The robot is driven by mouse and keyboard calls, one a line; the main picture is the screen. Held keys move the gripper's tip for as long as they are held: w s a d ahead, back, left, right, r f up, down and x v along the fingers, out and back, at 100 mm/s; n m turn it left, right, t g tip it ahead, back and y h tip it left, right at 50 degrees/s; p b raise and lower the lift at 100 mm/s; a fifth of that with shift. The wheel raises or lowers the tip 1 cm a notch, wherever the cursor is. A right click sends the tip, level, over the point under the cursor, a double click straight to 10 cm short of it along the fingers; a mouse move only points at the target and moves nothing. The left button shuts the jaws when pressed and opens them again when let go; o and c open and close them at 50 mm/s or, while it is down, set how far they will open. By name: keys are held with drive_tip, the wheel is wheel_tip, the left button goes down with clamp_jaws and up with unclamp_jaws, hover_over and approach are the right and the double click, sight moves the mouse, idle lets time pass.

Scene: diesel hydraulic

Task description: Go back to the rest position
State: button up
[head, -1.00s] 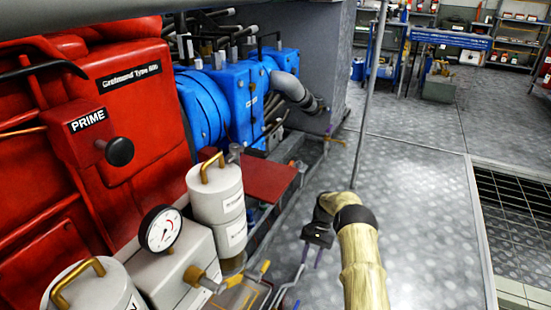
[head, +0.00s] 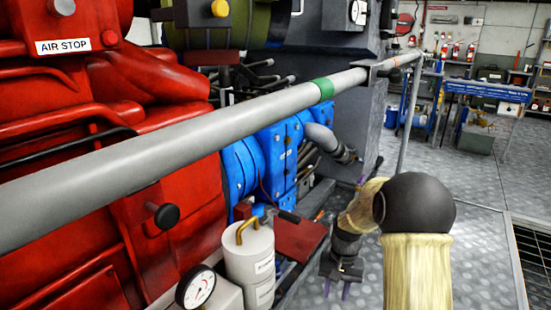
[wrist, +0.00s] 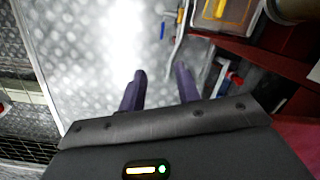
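My gripper (head: 337,290) hangs below my tan, black-jointed arm at the lower right of the head view. Its two purple fingers point down, over or near the grey floor. In the wrist view my gripper (wrist: 160,73) shows both fingers spread apart with nothing between them. The gripper is open and empty, and no finger touches anything that I can see.
A red engine (head: 165,225) fills the left, with a grey pipe rail (head: 200,120) crossing in front. Blue pumps (head: 265,160), a white canister (head: 250,260) and a gauge (head: 198,290) stand left of my arm. Bare patterned floor (head: 470,185) lies to the right.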

drive_tip(key=s+a+r+n+t+p, duration=0.1)
drive_tip(key=s+r+t+p, duration=0.1)
drive_tip(key=s+r, duration=0.55)
drive_tip(key=s+r+n+t+p, duration=0.25)
drive_tip(key=s+r, duration=0.25)
drive_tip(key=s, duration=0.5)
wheel_tip(320, 180, up, 37)
drive_tip(key=p, duration=3.7)
drive_tip(key=shift+w+f+m+h, duration=0.15)
drive_tip(key=shift+w+m+h, duration=0.1)
drive_tip(key=shift+m+h, duration=0.2)
drive_tip(key=shift+g, duration=0.25)
